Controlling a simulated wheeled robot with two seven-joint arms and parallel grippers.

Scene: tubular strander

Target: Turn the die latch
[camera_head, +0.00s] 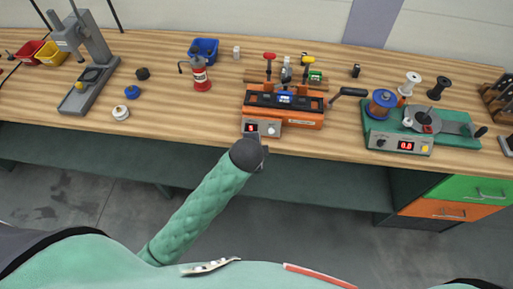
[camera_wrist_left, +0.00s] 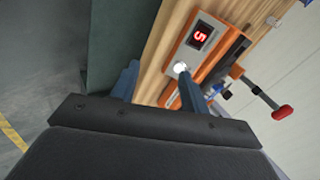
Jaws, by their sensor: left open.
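The orange strander machine (camera_head: 300,119) sits at the bench's front edge, with a grey control panel (camera_head: 262,129) carrying a red display and a pale knob. A red-topped post (camera_head: 269,58) and a yellow-topped post (camera_head: 307,63) stand behind it; I cannot tell which part is the die latch. My left gripper (camera_head: 262,158) is just in front of and below the panel. In the left wrist view its two fingers (camera_wrist_left: 159,85) are apart and empty. The pale knob (camera_wrist_left: 180,67) shows just beyond one fingertip. A red-tipped lever (camera_wrist_left: 282,112) is farther off.
A black-handled crank (camera_head: 348,92) sticks out at the machine's right. The green winding unit (camera_head: 447,137) stands farther right. Bare bench lies between bottle and machine.

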